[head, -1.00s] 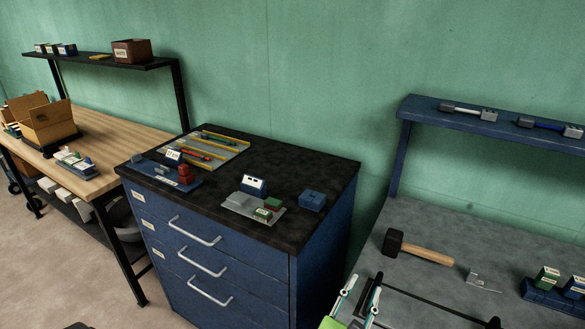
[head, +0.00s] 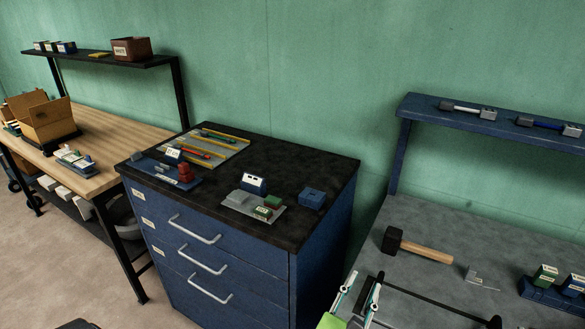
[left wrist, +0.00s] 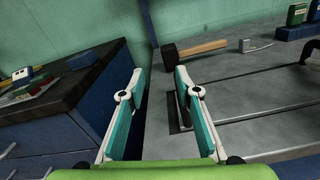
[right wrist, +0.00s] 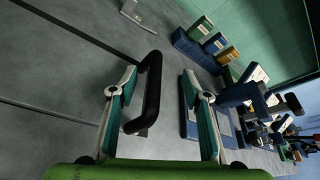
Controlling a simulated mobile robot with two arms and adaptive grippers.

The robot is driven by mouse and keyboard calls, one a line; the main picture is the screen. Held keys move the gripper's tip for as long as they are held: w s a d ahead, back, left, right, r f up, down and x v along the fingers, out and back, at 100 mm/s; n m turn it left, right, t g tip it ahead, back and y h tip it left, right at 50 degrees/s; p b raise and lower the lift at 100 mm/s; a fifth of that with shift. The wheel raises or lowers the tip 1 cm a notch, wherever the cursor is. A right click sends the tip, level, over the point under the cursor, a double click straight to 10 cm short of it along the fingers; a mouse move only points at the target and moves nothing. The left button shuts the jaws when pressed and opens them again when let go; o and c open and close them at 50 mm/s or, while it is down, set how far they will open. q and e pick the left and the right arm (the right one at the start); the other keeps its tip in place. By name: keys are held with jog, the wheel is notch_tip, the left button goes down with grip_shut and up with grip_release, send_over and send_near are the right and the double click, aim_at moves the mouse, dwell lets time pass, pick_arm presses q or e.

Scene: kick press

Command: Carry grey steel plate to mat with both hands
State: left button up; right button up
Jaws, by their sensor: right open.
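The grey steel plate (head: 430,311) lies on the grey bench at the lower right of the head view, with a black bar handle (head: 495,322) at its right end. Its surface also shows in the left wrist view (left wrist: 250,133) and the right wrist view (right wrist: 60,65). My left gripper (head: 362,283) is open at the plate's left end, its fingers apart near the dark left handle (left wrist: 183,108). My right gripper (right wrist: 159,74) is open, with the black right handle (right wrist: 151,90) showing between its fingers. I cannot pick out the mat.
A mallet (head: 415,247) and a small metal square (head: 478,277) lie behind the plate. Blue holders with small boxes (head: 550,290) stand at the right. A blue drawer cabinet (head: 220,262) with parts on its black top stands left of the bench.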

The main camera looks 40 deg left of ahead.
jog(key=shift+s, duration=0.1)
jog(key=shift+s+a+r+p, duration=0.25)
jog(key=shift+s+p, duration=0.1)
jog(key=shift+s, duration=0.15)
jog(key=shift+s+a+r+p, duration=0.15)
jog(key=shift+s+r+p, duration=0.05)
jog(key=shift+s+p, duration=0.2)
jog(key=shift+a+p+v, duration=0.15)
jog(key=shift+p+v, duration=0.2)
jog(key=shift+v, duration=0.4)
jog(key=shift+a+p+v, duration=0.15)
jog(key=shift+p+v, duration=0.15)
jog(key=shift+v, duration=0.45)
jog(key=shift+d, duration=0.1)
jog(key=shift+s+d+r+p, duration=0.25)
jog(key=shift+s+d+p, duration=0.35)
jog(key=shift+d+p, duration=0.25)
jog(key=shift+s+d+r+p, duration=0.15)
jog(key=shift+s+d+p, duration=0.3)
jog(key=shift+d+p, duration=0.2)
jog(key=shift+s+d, duration=0.1)
